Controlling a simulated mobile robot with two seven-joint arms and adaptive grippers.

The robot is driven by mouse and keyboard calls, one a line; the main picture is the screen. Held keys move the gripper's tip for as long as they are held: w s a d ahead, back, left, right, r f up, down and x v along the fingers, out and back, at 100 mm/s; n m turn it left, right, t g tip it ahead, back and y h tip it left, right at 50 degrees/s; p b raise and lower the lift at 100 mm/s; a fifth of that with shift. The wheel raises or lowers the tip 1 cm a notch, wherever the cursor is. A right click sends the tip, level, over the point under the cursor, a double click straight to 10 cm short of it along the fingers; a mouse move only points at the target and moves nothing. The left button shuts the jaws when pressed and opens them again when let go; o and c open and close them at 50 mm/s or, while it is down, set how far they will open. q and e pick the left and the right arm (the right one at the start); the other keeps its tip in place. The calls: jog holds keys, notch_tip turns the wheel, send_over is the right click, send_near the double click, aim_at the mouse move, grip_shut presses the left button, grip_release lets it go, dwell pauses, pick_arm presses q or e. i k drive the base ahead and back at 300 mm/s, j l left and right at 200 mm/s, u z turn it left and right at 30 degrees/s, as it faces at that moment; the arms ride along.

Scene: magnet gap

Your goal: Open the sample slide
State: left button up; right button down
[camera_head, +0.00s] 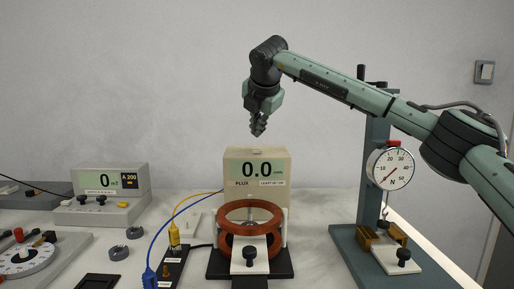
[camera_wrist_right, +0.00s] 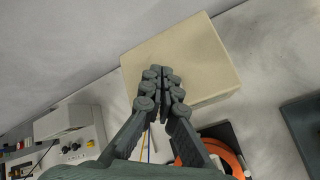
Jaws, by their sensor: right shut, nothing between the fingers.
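My right gripper (camera_head: 258,131) is shut and empty, high above the flux meter box (camera_head: 233,183), which reads 0.0. In the wrist view its closed fingers (camera_wrist_right: 163,76) lie over the top of that box (camera_wrist_right: 205,55). A white slide-like plate with a black knob (camera_head: 249,256) sits at the front of the red coil rings (camera_head: 226,228). A second white plate with a black knob (camera_head: 403,257) lies by brass blocks under the dial gauge. I cannot tell which is the sample slide. My left gripper is not in view.
The dial gauge (camera_head: 390,166) hangs from a grey-green stand (camera_head: 372,206) at the right. A yellow probe (camera_head: 174,238) and blue cable (camera_head: 153,257) stand left of the coils. A mT meter (camera_head: 99,182) and a round dial instrument (camera_head: 22,257) are further left.

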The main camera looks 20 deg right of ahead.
aim_at(250, 254)
jog(key=k+j, duration=0.15)
jog(key=k, duration=0.35)
jog(key=k+j, duration=0.1)
jog(key=k, duration=0.4)
jog(key=k+j, duration=0.15)
jog(key=k, duration=0.35)
